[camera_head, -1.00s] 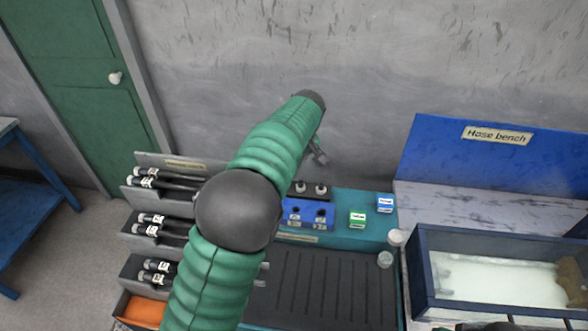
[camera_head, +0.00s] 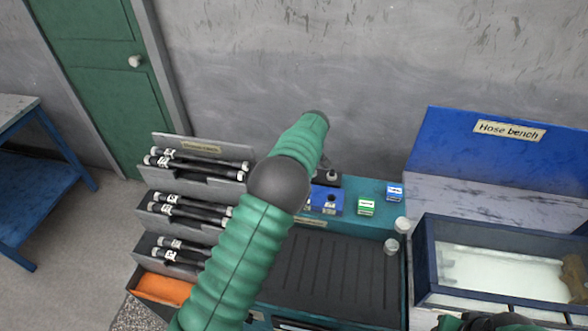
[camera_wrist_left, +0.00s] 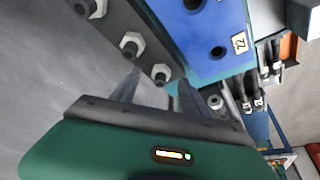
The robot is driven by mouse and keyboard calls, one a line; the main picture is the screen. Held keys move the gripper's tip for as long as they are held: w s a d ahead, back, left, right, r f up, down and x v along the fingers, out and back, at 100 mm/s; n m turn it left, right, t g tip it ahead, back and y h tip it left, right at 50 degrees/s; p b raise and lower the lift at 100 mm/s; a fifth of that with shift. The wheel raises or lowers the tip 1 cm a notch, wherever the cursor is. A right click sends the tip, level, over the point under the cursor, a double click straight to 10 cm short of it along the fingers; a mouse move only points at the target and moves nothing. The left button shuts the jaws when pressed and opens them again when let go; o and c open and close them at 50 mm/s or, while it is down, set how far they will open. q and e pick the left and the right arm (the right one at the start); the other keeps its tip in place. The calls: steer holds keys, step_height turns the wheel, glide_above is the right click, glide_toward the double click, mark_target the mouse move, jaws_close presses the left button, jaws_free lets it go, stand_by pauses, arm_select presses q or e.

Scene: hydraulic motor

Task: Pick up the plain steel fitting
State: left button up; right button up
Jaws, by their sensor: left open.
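Several steel fittings with pale hex collars stand in a row on a dark rail in the left wrist view; the nearest fitting (camera_wrist_left: 160,74) shows just past my fingertips, and another fitting (camera_wrist_left: 131,45) is further along. I cannot tell which is the plain one. My left gripper (camera_wrist_left: 156,84) is open and empty, its two fingers pointing toward the rail. In the head view my left arm hides most of the gripper, and one fitting (camera_head: 331,175) shows beside it.
A blue block with holes (camera_wrist_left: 200,38) sits beside the rail. Hose racks (camera_head: 190,205) stand left of a dark ribbed mat (camera_head: 330,270). A glass-sided tank (camera_head: 500,265) is at the right.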

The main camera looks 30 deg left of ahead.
arm_select(q)
steer(key=shift+x, duration=0.85)
steer(key=shift+w+a+f, duration=0.15)
steer(key=shift+a+f, duration=0.1)
steer(key=shift+a, duration=0.2)
steer(key=shift+c, duration=1.3)
jaws_close()
steer(key=shift+r, duration=0.15)
